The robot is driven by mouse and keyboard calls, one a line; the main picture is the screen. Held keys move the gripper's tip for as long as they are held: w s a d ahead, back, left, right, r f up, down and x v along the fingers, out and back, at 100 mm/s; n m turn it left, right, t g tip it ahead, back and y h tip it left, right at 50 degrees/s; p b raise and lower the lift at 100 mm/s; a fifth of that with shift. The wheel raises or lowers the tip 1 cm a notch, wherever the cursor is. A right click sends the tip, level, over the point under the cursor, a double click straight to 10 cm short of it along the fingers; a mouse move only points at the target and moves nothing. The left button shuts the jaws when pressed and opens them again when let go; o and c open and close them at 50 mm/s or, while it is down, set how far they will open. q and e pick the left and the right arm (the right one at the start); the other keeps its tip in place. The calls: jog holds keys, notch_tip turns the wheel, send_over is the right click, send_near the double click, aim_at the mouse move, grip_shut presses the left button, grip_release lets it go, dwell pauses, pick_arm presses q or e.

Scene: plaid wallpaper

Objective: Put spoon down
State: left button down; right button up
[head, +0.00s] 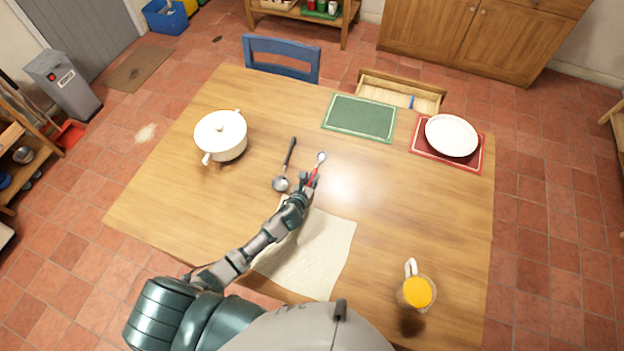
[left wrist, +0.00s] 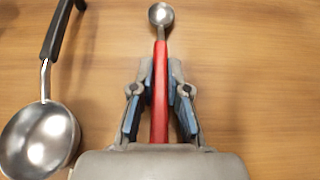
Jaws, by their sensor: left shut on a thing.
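A spoon with a red handle and a small metal bowl (head: 321,157) is over the middle of the wooden table (head: 410,210). My left gripper (head: 309,180) is shut on its red handle. In the left wrist view the spoon (left wrist: 161,65) points straight away from the gripper (left wrist: 160,88), its handle between the two fingers. The table top shows close behind it; I cannot tell whether the spoon touches it. My right gripper is not in view.
A black-handled ladle (head: 281,183) lies just left of the gripper. A cloth (head: 325,252), a jug of orange drink (head: 417,291), a green mat (head: 360,117) and a plate (head: 451,135) on a red mat lie around. The table's right-centre is clear.

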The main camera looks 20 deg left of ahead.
pick_arm(q)
jog(key=shift+a, duration=0.1)
jog(key=c, duration=1.6)
grip_release()
jog(key=shift+f, duration=0.1)
jog(key=o, duration=0.4)
jog(key=shift+o, duration=0.2)
jog(key=shift+d, duration=0.2)
jog(key=shift+d, duration=0.1)
